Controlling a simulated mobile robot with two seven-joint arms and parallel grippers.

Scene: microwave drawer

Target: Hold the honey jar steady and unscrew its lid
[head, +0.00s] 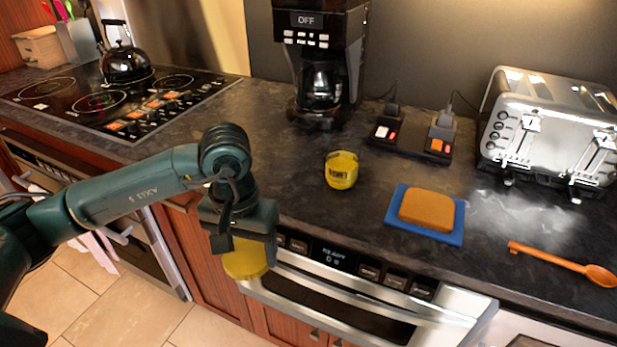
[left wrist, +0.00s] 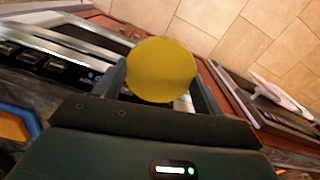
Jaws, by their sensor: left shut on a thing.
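A small yellow jar (head: 341,170) with a dark label stands upright on the dark countertop in the head view, in front of the coffee maker. My left gripper (head: 245,252) points down in front of the counter's edge, to the left of that jar and apart from it. It is shut on a round, plain yellow thing (head: 247,264), partly hidden by the gripper. In the left wrist view this thing (left wrist: 161,69) shows as a smooth yellow disc between the two fingers. I cannot tell whether it is a lid or a jar. My right gripper is not in view.
A microwave drawer (head: 345,297) lies below the counter edge, close to my left gripper. A blue board with a sponge-like block (head: 427,209), an orange wooden spoon (head: 565,264) and a toaster (head: 548,130) are at the right. A stove (head: 115,100) with a kettle is at the left.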

